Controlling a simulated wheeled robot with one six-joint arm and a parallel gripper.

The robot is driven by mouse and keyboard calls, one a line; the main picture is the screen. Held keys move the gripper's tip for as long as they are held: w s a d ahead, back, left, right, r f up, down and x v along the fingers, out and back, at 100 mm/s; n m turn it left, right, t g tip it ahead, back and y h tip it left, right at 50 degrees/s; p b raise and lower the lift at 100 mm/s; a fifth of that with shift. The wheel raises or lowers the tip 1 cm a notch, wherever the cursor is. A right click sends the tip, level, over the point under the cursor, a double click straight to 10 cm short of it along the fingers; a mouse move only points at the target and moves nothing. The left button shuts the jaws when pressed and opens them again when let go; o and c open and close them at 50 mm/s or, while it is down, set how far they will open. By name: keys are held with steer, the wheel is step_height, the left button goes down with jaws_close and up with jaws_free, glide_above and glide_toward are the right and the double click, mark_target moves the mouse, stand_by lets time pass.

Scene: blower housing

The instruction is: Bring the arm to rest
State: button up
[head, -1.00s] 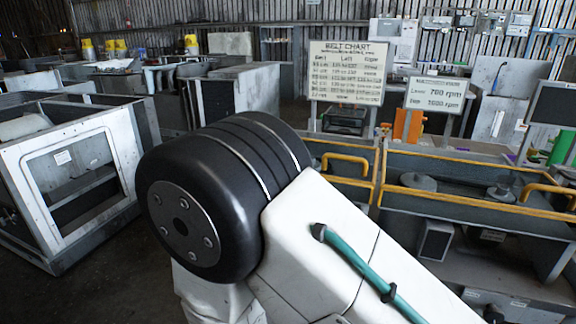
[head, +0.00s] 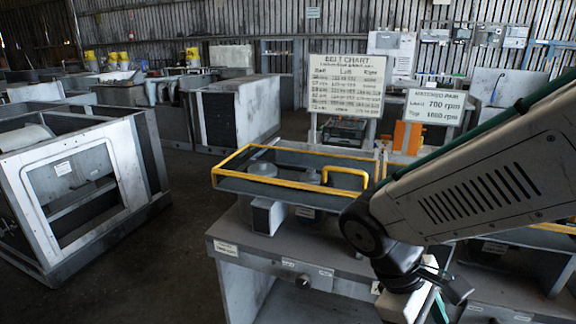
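My arm comes in from the right edge in the head view and slopes down to the left. Its pale, vented link ends in a dark wrist joint in front of the right part of the near bench. My gripper (head: 428,298) hangs below the wrist at the bottom edge, partly cut off and hidden by my own wrist. Its fingertips cannot be made out, so I cannot tell whether it is open or shut. I see nothing clearly held.
A bench (head: 235,240) carries a yellow-edged housing (head: 228,183) with pulleys inside, close behind my wrist. A belt chart (head: 346,86) and an rpm sign (head: 434,106) stand behind. A large open cabinet (head: 100,195) stands left. Bare floor (head: 185,225) lies between.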

steer(key=s+d+r+m+t+y, duration=0.4)
steer(key=d+r+m+t+y, duration=0.15)
steer(key=r+m, duration=0.4)
steer(key=n+t+h, duration=0.6)
steer(key=n+t, duration=0.9)
steer(key=n, duration=1.5)
glide_toward(303, 285)
steer(key=x, duration=0.8)
steer(key=shift+w, duration=0.2)
